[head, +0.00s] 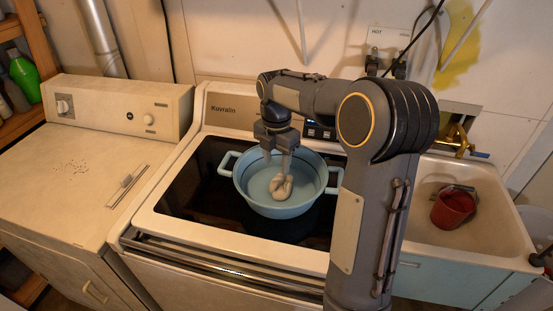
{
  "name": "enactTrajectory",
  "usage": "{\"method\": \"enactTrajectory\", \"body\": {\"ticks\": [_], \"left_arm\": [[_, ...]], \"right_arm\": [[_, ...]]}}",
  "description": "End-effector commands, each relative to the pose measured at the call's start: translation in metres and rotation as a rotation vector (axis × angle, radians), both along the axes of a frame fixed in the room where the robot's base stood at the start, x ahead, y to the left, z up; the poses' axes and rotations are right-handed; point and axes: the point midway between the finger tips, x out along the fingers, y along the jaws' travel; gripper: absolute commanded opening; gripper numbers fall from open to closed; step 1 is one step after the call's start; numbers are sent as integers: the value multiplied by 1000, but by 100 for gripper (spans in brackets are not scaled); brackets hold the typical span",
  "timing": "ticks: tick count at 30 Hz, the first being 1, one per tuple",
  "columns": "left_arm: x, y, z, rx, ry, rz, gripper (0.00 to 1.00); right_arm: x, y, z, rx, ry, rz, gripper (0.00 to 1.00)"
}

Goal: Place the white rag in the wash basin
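The white rag (281,188) shows as a small crumpled, off-white bundle inside the light blue wash basin (244,189). The basin has two side handles and stands on the dark top of the middle appliance. My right gripper (278,160) points down into the basin, just above the rag. Its two fingers are apart, with a visible gap between them. One fingertip overlaps the rag's top edge in the picture; I cannot tell whether it touches. My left gripper is out of view.
A beige washing machine (70,185) with a mostly clear top is at the left. A green bottle (25,78) stands on a wooden shelf. My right arm hides part of the sink side.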

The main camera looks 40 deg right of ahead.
Motion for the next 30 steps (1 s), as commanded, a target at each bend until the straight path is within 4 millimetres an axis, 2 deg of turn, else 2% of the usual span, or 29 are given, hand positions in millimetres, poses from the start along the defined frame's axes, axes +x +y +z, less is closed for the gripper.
{"method": "enactTrajectory", "body": {"ticks": [17, 28, 30], "left_arm": [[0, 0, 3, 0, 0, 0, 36], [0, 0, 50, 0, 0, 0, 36], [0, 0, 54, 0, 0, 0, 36]], "right_arm": [[0, 0, 3, 0, 0, 0, 46], [0, 0, 56, -1, -1, -1, 46], [0, 0, 64, -1, -2, -1, 46]]}}
